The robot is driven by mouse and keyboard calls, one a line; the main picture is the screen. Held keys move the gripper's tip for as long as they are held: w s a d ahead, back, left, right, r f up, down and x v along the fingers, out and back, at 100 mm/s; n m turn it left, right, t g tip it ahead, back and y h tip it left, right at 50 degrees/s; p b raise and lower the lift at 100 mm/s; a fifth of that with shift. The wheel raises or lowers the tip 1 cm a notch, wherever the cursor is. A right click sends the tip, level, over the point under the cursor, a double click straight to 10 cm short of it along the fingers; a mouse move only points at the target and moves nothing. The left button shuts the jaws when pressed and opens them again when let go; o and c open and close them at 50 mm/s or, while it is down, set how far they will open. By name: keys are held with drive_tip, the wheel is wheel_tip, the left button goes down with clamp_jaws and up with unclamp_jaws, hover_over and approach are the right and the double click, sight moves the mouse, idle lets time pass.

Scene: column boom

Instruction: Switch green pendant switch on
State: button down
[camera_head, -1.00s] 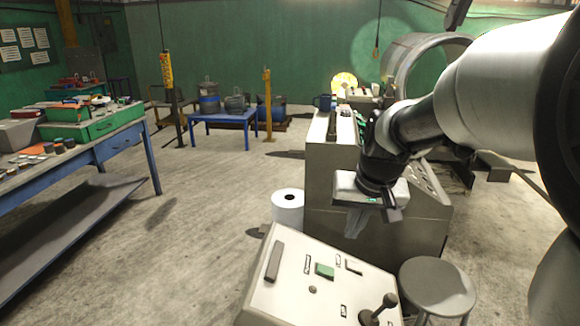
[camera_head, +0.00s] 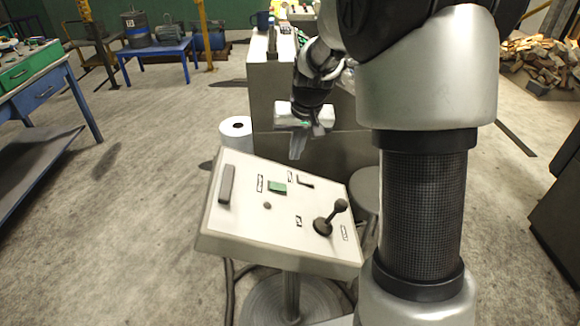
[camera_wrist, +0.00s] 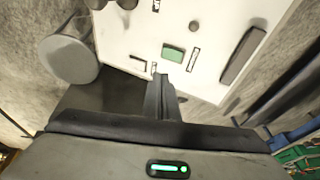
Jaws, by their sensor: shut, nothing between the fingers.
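A green rectangular switch (camera_head: 277,188) sits on the sloping top of a pale control panel (camera_head: 235,232). It also shows in the wrist view (camera_wrist: 173,53), just beyond my fingertips. I cannot tell which way it is set. My gripper (camera_head: 297,155) is over the far edge of the panel, beyond the green switch and apart from it. In the wrist view my gripper (camera_wrist: 158,74) has its fingers together with nothing between them, pointing toward the panel.
A black joystick (camera_head: 331,217) and a dark bar (camera_head: 227,184) flank the switch on the panel. A round stool (camera_head: 366,190) and a white roll (camera_head: 236,131) stand behind it. A workbench (camera_head: 62,75) is at left. Open floor lies left of the panel.

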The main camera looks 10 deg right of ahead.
hover_over(286, 187)
drive_tip(key=s, duration=0.1)
drive_tip(key=f, duration=1.1)
drive_tip(key=shift+d+f, duration=0.2)
drive_tip(key=shift+f, duration=0.15)
drive_tip(key=shift+a+f, duration=0.2)
drive_tip(key=shift+f, duration=0.35)
drive_tip(key=shift+f+b, duration=0.55)
drive_tip(key=shift+r, duration=0.25)
drive_tip(key=shift+p, duration=0.3)
drive_tip(key=shift+r+p, duration=0.35)
drive_tip(key=shift+r, duration=0.45)
